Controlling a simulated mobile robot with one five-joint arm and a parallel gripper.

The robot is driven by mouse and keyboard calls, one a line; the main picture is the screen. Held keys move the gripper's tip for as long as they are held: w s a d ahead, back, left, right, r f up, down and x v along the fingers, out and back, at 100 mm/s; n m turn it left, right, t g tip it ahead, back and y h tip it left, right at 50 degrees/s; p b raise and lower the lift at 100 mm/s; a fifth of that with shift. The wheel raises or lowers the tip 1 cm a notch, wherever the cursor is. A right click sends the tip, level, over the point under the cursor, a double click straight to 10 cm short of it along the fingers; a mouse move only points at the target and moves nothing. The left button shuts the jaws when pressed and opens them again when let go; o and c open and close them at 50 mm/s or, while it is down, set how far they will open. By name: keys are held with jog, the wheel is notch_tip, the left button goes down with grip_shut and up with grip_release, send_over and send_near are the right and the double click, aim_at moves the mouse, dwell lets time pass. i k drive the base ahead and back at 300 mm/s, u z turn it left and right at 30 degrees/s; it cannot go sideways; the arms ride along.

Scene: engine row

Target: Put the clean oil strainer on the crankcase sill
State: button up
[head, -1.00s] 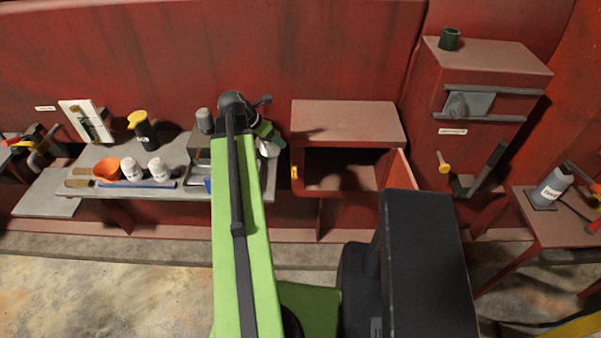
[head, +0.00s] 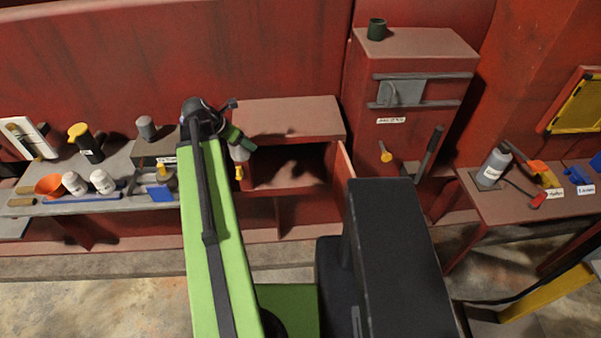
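My gripper (head: 241,151) is at the far end of my green arm, in front of the left side of an open red box (head: 290,118). Something pale shows at its tip, but I cannot tell whether it is a finger or a held strainer. The box looks like the crankcase; its door stands open at the right and its inside is dark. The sill (head: 290,187) runs along the bottom of the opening, and I see nothing on it. A grey cylinder (head: 145,127) stands on a grey block on the left bench; I cannot tell whether it is a strainer.
The left bench (head: 110,165) holds an orange funnel (head: 49,185), white jars (head: 74,183) and a yellow-topped dark bottle (head: 88,145). A tall red cabinet (head: 425,55) with a lever stands right of the box. A right table (head: 500,208) carries a grey bottle (head: 494,167) and tools.

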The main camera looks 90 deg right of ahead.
aim_at(290, 179)
jog(key=k, duration=1.15)
jog(key=u, duration=0.05)
